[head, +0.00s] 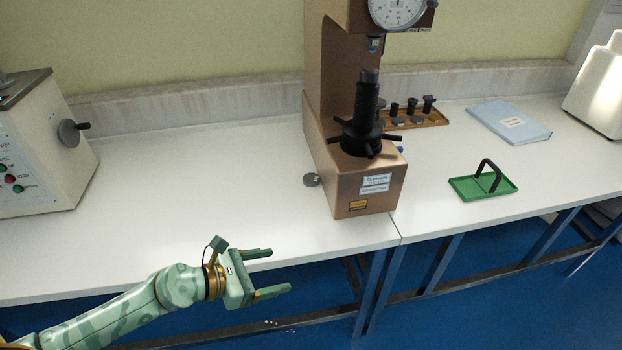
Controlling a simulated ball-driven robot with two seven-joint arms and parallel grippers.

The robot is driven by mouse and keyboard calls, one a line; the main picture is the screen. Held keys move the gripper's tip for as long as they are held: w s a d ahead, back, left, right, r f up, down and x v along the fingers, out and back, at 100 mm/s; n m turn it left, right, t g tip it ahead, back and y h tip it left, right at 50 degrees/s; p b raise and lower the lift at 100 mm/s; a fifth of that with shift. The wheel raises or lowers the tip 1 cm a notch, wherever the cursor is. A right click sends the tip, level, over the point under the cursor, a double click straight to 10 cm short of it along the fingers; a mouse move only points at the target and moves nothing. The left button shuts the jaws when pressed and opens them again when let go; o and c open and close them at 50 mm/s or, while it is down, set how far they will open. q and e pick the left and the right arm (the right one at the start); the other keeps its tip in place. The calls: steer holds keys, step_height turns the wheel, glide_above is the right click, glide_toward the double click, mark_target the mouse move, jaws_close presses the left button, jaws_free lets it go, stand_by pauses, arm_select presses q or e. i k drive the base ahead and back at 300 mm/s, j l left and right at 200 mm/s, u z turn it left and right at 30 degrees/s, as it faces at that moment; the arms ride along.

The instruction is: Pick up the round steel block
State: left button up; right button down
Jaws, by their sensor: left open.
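A small round grey steel block (311,180) lies on the white bench, close against the left side of the brown hardness tester (322,150). Whether it touches the tester I cannot tell. My left gripper (280,270) is at the bench's front edge, below and to the left of the block in the picture. Its two green fingers are apart, pointing right, with nothing between them. My right gripper is not in view.
A beige machine (40,145) with a crank stands at the left. A wooden tray (435,118) of dark parts, a blue folder (509,122) and a green tray with a black handle (470,189) lie right of the tester.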

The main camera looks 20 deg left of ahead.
mark_target(310, 180)
steer(key=i+j, duration=0.8)
